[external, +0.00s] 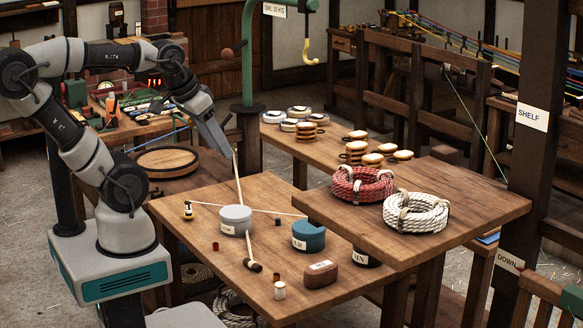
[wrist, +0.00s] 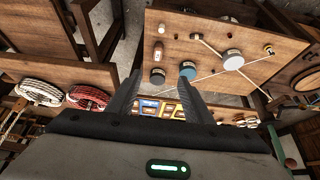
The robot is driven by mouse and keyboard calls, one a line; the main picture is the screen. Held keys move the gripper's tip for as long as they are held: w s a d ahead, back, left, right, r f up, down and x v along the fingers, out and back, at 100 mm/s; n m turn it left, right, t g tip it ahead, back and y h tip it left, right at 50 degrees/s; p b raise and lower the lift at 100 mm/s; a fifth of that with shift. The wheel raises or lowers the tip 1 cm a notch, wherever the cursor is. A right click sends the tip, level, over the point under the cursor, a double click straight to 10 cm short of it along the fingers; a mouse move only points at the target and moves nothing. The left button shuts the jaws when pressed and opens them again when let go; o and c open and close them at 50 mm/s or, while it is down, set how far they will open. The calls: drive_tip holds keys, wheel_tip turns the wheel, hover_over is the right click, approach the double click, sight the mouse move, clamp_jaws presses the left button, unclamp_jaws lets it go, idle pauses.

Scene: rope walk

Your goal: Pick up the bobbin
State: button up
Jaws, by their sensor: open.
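Several small spool-like pieces stand on the wooden table (external: 180,240), and I cannot tell for sure which is the bobbin. One is a cream-white piece (external: 280,290) near the front edge, also seen in the wrist view (wrist: 158,55). A small dark red one (external: 215,246) is near the left edge. My gripper (external: 230,152) is above the table's far left part, apart from these pieces. In the wrist view its two fingers (wrist: 158,88) are spread and empty.
Red (external: 362,184) and white rope coils (external: 415,213) lie on the raised board at right.

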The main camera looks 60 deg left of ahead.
drive_tip(key=m+g+b, duration=0.4)
drive_tip(key=g+b, duration=0.2)
drive_tip(key=b, duration=1)
hover_over(280, 284)
wheel_tip(280, 284, down, 40)
drive_tip(key=shift+w+r, duration=0.1)
drive_tip(key=shift+r, duration=0.15)
drive_tip(key=shift+f+b, duration=0.85)
drive_tip(key=shift+f, duration=2.2)
drive_tip(key=c, duration=1.1)
